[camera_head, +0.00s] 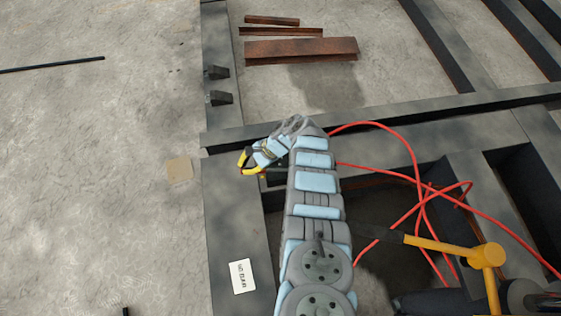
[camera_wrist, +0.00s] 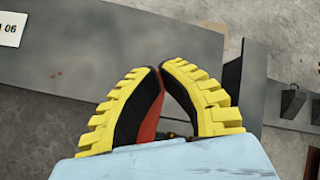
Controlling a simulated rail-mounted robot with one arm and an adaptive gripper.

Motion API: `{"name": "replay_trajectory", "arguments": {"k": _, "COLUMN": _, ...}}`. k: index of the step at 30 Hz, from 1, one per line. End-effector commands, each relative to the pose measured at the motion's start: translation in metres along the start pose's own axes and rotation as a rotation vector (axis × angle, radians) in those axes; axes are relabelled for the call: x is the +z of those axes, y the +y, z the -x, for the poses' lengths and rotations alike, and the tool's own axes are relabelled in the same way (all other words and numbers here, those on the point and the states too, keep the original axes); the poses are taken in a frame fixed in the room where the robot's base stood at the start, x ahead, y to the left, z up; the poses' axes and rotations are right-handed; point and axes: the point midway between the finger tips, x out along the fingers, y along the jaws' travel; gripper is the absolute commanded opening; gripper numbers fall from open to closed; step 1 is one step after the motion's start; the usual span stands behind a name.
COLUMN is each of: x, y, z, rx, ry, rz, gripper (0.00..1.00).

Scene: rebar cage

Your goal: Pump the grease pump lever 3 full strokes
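My gripper (camera_head: 243,160) is left of the lever, over or beside the dark steel beam. In the wrist view, the yellow and black fingers (camera_wrist: 160,68) come together at their tips, with no object seen held. A red strip shows along the inner side of the left finger. The lever is not seen in the wrist view.
Red hoses (camera_head: 417,170) loop right of my arm. Dark steel beams (camera_head: 238,205) frame openings; one bears a white label (camera_head: 242,276). Rusty steel pieces (camera_head: 300,50) lie at the top. A tan square (camera_head: 179,170) and a black bar (camera_head: 52,65) lie on open concrete at left.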

Motion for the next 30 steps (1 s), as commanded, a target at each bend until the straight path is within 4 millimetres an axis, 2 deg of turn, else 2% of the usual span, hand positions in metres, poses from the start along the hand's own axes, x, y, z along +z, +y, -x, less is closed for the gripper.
{"name": "replay_trajectory", "arguments": {"k": 8, "x": -0.005, "y": 0.003, "z": -0.012, "rx": 0.000, "ry": 0.000, "rz": 0.000, "gripper": 0.00}}
{"name": "replay_trajectory", "arguments": {"k": 22, "x": -0.006, "y": 0.004, "z": -0.015, "rx": 0.000, "ry": 0.000, "rz": 0.000, "gripper": 0.00}}
{"name": "replay_trajectory", "arguments": {"k": 30, "x": -0.004, "y": 0.002, "z": -0.010, "rx": 0.000, "ry": 0.000, "rz": 0.000, "gripper": 0.00}}
